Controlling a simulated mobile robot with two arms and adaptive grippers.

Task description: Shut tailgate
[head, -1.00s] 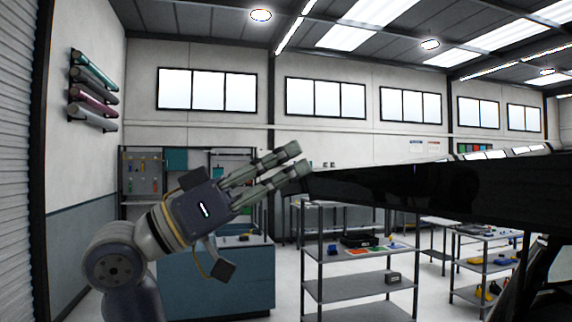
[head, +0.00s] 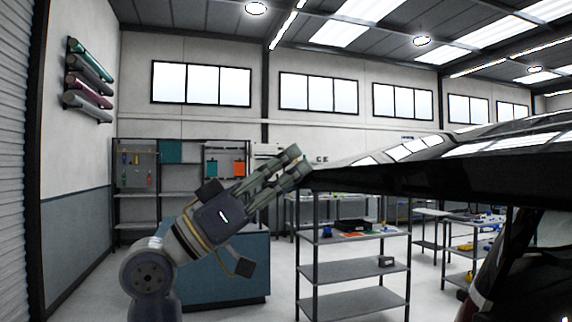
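The raised tailgate (head: 440,178) is a glossy black panel reaching in from the right, over the rear of a dark car (head: 525,265). Its edge ends near the middle of the head view. My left gripper (head: 297,163) points up and to the right, with its fingertips at the tailgate's left corner. They look in contact with it, but I cannot be sure. The two fingers show a gap between them, and nothing is visible in that gap. My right gripper is not in view.
A blue cabinet (head: 225,272) stands behind my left arm. Grey metal shelving (head: 350,271) with small items stands beyond the tailgate. Wrap rolls (head: 88,82) hang on the left wall. Pale floor is clear between cabinet and shelving.

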